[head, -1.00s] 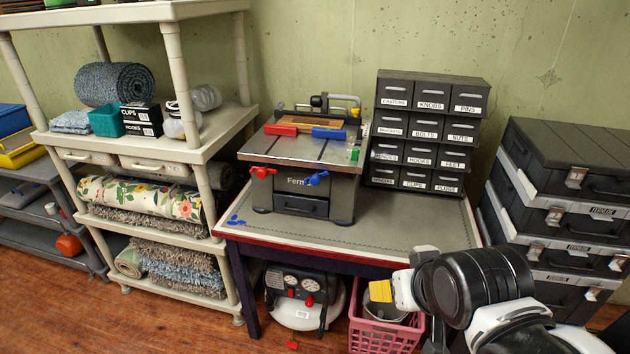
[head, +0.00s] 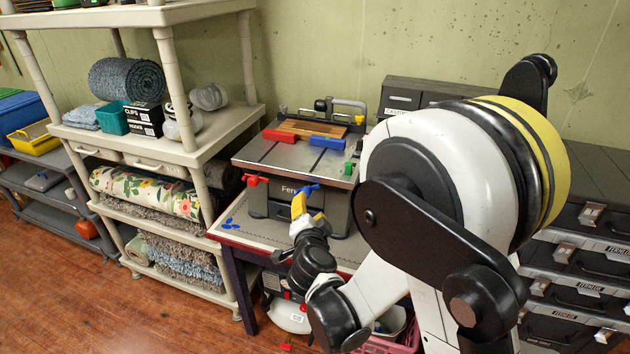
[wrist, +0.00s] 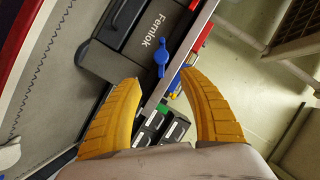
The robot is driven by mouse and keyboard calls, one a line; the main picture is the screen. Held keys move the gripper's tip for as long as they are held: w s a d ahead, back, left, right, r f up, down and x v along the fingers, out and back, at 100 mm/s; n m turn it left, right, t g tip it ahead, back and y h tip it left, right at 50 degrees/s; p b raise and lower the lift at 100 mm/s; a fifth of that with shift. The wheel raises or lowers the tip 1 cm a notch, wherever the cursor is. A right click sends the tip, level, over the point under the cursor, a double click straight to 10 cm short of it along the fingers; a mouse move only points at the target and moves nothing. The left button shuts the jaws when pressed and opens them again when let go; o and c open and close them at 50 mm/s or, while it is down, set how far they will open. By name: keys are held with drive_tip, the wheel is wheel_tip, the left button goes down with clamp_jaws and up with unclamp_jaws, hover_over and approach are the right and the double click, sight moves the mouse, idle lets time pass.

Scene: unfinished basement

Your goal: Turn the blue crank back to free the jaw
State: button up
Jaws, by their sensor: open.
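The blue crank (head: 311,188) is on the front of the grey Fernlok bench machine (head: 268,207). The wrist view shows the same blue crank (wrist: 161,57) ahead of my fingertips, centred between them. My gripper (wrist: 160,82) is open with its yellow fingers apart and nothing between them. In the head view my gripper (head: 307,206) is just in front of and below the crank; contact cannot be made out. A blue jaw (head: 328,142) and a red jaw (head: 280,136) lie on the machine's top beside a wooden piece (head: 309,128).
A red crank (head: 254,180) is left of the blue one, and a green part (head: 348,169) is at the machine's right edge. My arm hides most of the drawer cabinet (head: 402,94). Shelving (head: 222,125) stands left; black cases (head: 585,215) stand right.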

sight(308, 189)
drive_tip(key=b+x, duration=0.1)
drive_tip(key=x, duration=0.2)
drive_tip(key=b+x, duration=0.1)
drive_tip(key=x, duration=0.3)
drive_tip(key=a+x, duration=0.1)
drive_tip(key=x, duration=0.3)
drive_tip(key=shift+a+f+b, duration=0.15)
drive_tip(key=shift+f+b, duration=0.05)
drive_tip(key=shift+b, duration=0.2)
clamp_jaws()
